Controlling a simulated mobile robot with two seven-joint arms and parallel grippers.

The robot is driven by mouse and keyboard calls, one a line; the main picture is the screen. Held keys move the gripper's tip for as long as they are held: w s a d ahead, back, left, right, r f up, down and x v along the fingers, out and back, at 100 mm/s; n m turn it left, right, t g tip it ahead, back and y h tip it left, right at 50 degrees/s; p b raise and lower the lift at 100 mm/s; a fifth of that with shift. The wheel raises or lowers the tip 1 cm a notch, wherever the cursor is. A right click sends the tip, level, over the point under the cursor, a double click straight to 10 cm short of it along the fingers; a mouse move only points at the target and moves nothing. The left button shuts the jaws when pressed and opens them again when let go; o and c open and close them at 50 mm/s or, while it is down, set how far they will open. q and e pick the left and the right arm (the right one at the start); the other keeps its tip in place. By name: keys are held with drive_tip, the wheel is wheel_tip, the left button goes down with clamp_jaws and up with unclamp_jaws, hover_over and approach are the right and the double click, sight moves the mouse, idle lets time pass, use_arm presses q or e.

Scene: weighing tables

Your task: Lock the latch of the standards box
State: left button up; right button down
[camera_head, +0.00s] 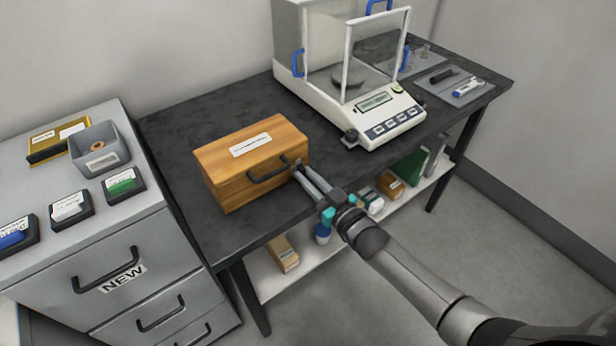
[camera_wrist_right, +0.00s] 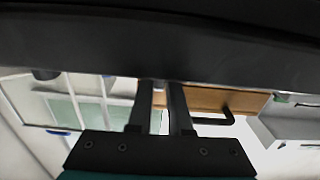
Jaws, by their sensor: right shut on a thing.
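The standards box (camera_head: 240,165) is a closed wooden box with a white label on its lid and a dark handle (camera_head: 268,172) on its front. It stands on the dark table. My right gripper (camera_head: 300,168) is at the right end of the box's front, with its fingers shut on a small part there, which I take to be the latch; the fingers mostly hide it. In the right wrist view the two fingers (camera_wrist_right: 164,85) are close together against the box front (camera_wrist_right: 205,100). My left gripper is not in view.
A balance with a glass shield (camera_head: 375,115) stands behind and right of the box. A grey drawer cabinet (camera_head: 95,235) with small cases and a grey bin (camera_head: 95,150) is at the left. The dark table (camera_head: 180,125) is bare around the box. A lower shelf holds small boxes.

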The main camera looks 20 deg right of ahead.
drive_tip(key=c, duration=1.1)
unclamp_jaws()
drive_tip(key=p+v, duration=0.2)
drive_tip(key=v, duration=1.3)
drive_tip(key=shift+s+r, duration=0.1)
drive_tip(key=shift+s, duration=0.05)
drive_tip(key=s+d+f+m+g+h+b, duration=0.1)
drive_tip(key=s+f+g+h, duration=0.3)
drive_tip(key=f, duration=0.8)
drive_tip(key=s+d+f+m+g+h, duration=0.1)
drive_tip(key=s+d+f+g, duration=0.15)
drive_tip(key=s+f, duration=0.65)
drive_tip(key=s+a+f+g, duration=0.1)
drive_tip(key=s+f+g, duration=0.2)
drive_tip(key=s+f, duration=0.2)
drive_tip(key=s+a+f+g+b, duration=0.1)
drive_tip(key=s+a+f+g, duration=0.1)
drive_tip(key=s+f, duration=0.4)
drive_tip(key=s+a+f+g+h, duration=0.1)
drive_tip(key=s+f+g, duration=0.3)
drive_tip(key=s, duration=0.4)
drive_tip(key=shift+s+a+f+g, duration=0.2)
drive_tip(key=shift+f+g, duration=0.05)
drive_tip(key=shift+f, duration=0.45)
